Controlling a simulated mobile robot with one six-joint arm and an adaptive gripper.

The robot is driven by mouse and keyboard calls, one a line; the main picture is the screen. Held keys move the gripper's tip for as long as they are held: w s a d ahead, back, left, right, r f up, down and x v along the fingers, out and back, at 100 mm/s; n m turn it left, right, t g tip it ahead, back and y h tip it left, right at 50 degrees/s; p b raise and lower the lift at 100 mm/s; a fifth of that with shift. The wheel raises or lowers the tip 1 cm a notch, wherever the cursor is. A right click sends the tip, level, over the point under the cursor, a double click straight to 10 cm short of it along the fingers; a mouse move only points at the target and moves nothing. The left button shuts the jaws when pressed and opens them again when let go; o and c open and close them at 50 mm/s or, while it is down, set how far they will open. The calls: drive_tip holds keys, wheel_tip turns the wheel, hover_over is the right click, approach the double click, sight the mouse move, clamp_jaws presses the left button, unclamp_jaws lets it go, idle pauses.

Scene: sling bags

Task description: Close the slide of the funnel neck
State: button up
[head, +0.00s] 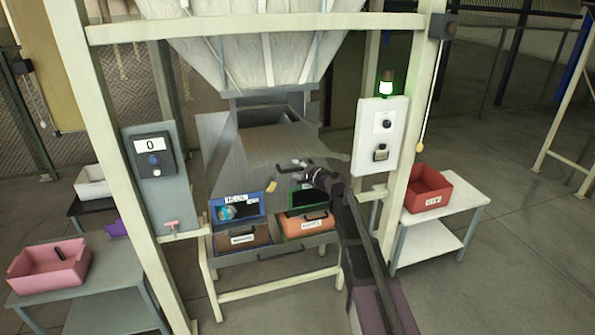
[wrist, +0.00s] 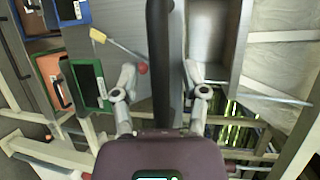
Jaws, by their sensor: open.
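The funnel neck (head: 262,112) hangs under the white hopper, above a grey metal chute (head: 240,150). A flat light tab (head: 335,155) sticks out to the right of the chute, perhaps part of the slide; I cannot tell how far the slide stands out. My gripper (head: 296,168) is over the front of the chute, fingers spread. In the wrist view the open fingers (wrist: 160,78) stand either side of a long dark bar (wrist: 162,45); I cannot tell whether they touch it. A thin rod with a red knob (wrist: 143,69) and a yellow tag (wrist: 97,37) lies left of the bar.
Labelled bins, blue (head: 224,218), green-edged (head: 303,197) and orange (head: 305,222), sit below the chute. Side tables hold a red bin (head: 425,188) and a pink bin (head: 50,268).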

sight(276, 135)
clamp_jaws()
drive_tip(key=shift+w, duration=0.1)
drive_tip(key=w+a, duration=0.2)
drive_tip(key=w, duration=0.7)
drive_tip(key=w+a, duration=0.3)
drive_tip(key=w, duration=0.5)
drive_tip(key=w+a, duration=0.2)
drive_tip(key=w, duration=0.7)
drive_tip(key=shift+w+a, duration=0.35)
drive_tip(key=shift+r, duration=0.1)
unclamp_jaws()
drive_tip(key=shift+w, duration=0.15)
drive_tip(key=shift+s, duration=0.25)
